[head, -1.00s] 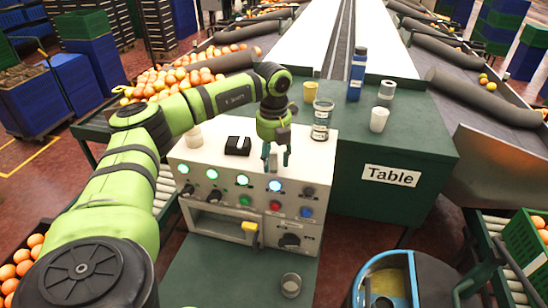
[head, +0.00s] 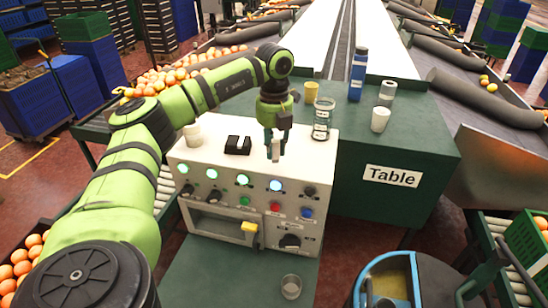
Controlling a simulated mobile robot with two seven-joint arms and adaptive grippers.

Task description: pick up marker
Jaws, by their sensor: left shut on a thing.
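My left gripper (head: 276,157) points down above the top of the white control box, near its back right part. It is shut on a small pale piece between its fingers, which I take to be the marker (head: 276,148). The fingers hide most of it, so its full shape cannot be told. My right gripper is not in view.
A green table (head: 420,150) at right holds a blue bottle (head: 357,75), a yellow cup (head: 311,92) and white cups (head: 380,119). A glass (head: 291,287) stands in front.

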